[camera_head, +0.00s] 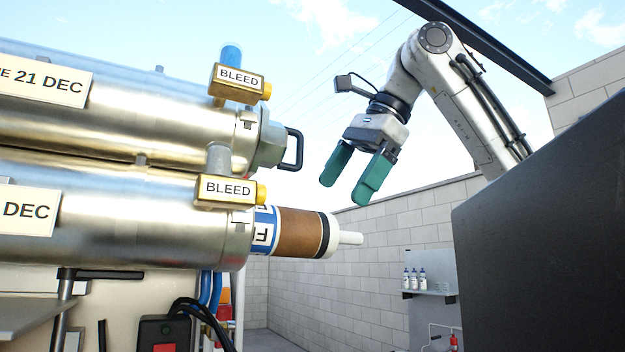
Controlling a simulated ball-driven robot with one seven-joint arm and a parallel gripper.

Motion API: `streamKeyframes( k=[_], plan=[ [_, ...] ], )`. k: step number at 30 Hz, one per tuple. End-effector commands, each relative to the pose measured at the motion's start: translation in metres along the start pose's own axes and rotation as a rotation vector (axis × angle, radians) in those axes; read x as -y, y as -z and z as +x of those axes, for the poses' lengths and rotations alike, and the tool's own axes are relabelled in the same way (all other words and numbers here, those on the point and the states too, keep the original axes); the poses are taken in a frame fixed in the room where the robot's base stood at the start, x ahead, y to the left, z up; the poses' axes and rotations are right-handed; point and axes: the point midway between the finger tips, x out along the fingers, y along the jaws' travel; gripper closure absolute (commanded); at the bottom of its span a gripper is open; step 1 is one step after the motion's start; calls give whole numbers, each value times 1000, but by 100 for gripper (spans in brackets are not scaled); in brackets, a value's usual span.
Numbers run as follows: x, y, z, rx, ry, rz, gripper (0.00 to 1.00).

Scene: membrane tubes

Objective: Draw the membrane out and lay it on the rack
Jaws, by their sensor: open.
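The membrane (300,232) is a brown cylinder with a blue-and-white label, a black band and a white end with a thin stub. It sticks part way out of the open right end of the lower metal tube (120,205); the rest of it is hidden inside. My gripper (345,190) has two green fingers, spread apart and empty. It hangs in the air up and to the right of the membrane's end, not touching it. I cannot make out the rack for sure.
The upper metal tube (120,110) is closed by an end cap with a black handle (292,150). Brass BLEED blocks (232,190) stand on the tubes. A large dark panel (560,220) fills the right. A wall shelf (430,294) holds small bottles. Air right of the membrane looks clear.

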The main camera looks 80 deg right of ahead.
Motion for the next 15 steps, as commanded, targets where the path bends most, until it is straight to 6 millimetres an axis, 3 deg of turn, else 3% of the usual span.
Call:
streamKeyframes(
  k=[5, 15],
  plan=[
    [0, 1, 16, 0, -2, 1, 0],
    [0, 0, 73, -1, -2, 0, 0]
  ],
)
